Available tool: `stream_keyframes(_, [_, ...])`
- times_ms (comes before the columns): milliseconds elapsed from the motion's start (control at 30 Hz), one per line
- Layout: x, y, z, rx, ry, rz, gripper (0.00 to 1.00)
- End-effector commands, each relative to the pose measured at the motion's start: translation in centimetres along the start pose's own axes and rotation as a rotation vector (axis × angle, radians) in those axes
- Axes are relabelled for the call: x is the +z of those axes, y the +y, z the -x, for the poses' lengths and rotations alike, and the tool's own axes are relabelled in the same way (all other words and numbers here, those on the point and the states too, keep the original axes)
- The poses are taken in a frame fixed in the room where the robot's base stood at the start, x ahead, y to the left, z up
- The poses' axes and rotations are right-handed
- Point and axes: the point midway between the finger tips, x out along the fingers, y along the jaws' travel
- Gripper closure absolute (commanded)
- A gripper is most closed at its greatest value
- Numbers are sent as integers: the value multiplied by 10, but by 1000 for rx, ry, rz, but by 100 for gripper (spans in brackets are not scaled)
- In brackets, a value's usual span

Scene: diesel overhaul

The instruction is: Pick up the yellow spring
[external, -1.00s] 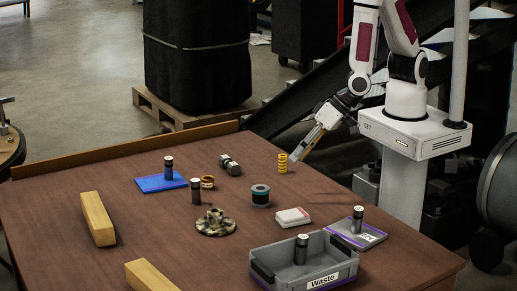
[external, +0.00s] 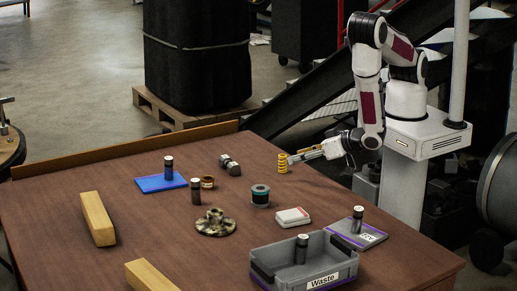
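The yellow spring (external: 282,163) stands upright near the far right edge of the brown table. My gripper (external: 293,158) is low and roughly level, with its fingers pointing left at the spring. The fingertips are right beside the spring's right side in the picture. The fingers are small here, and I cannot tell whether they touch the spring, straddle it or are shut.
A dark metal part (external: 229,165) lies left of the spring, and a teal-and-dark cylinder (external: 260,196) stands in front of it. The table (external: 150,229) is clear immediately around the spring.

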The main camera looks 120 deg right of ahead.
Motion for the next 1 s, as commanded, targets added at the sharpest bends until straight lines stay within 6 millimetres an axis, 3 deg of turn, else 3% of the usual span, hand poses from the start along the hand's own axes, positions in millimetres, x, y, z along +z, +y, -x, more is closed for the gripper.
stream_keyframes(200, [-3, 11, -2, 16, 58, 22, 61])
stream_keyframes(633, [-4, 12, -3, 17, 61, 22, 61])
stream_keyframes(1000, [-5, 13, -22, 20, 61, 23, 61])
